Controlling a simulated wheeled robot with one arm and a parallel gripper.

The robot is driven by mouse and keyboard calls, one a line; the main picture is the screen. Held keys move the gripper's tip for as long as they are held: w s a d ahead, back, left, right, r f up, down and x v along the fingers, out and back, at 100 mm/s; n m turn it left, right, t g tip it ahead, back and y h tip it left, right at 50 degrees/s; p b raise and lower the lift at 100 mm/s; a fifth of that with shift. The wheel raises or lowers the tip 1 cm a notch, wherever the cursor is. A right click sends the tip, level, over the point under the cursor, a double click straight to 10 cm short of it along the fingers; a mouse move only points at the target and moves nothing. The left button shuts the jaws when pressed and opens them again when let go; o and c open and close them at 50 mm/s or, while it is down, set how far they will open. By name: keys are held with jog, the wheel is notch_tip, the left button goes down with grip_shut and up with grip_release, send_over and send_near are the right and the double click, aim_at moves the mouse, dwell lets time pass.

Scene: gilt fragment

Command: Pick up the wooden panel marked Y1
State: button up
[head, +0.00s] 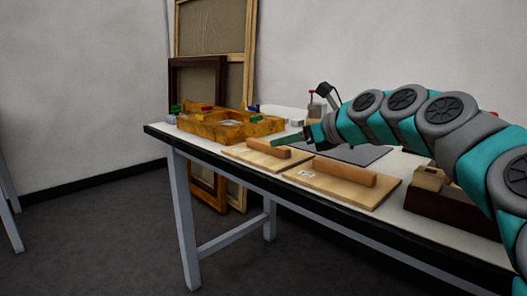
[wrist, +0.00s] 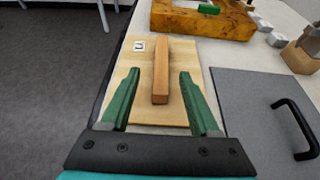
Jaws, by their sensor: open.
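A pale wooden panel (wrist: 185,55) with a raised wooden bar handle (wrist: 161,72) lies flat on the table below my gripper in the wrist view. A small white label (wrist: 138,45) sits near its far left corner; its mark is too small to read surely. In the head view this appears to be the left panel (head: 246,155). A second, similar panel (head: 335,188) with a label lies to its right. My gripper (wrist: 160,73) is open and empty, its green fingers on either side of the bar in the picture. My gripper (head: 292,139) hangs near the left panel in the head view.
A burl-wood box (head: 207,127) stands beyond the panels. A grey plate (wrist: 245,105) with a black handle (wrist: 297,128) lies to the right in the wrist view. A dark block with a wooden top (head: 429,180) stands at the right. The table's front edge (head: 262,183) is close by.

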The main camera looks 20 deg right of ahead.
aim_at(268, 144)
jog(key=shift+p+x, duration=0.3)
jog(key=shift+x, duration=3.7)
jog(key=shift+d, duration=0.1)
jog(key=shift+c, duration=0.2)
grip_shut()
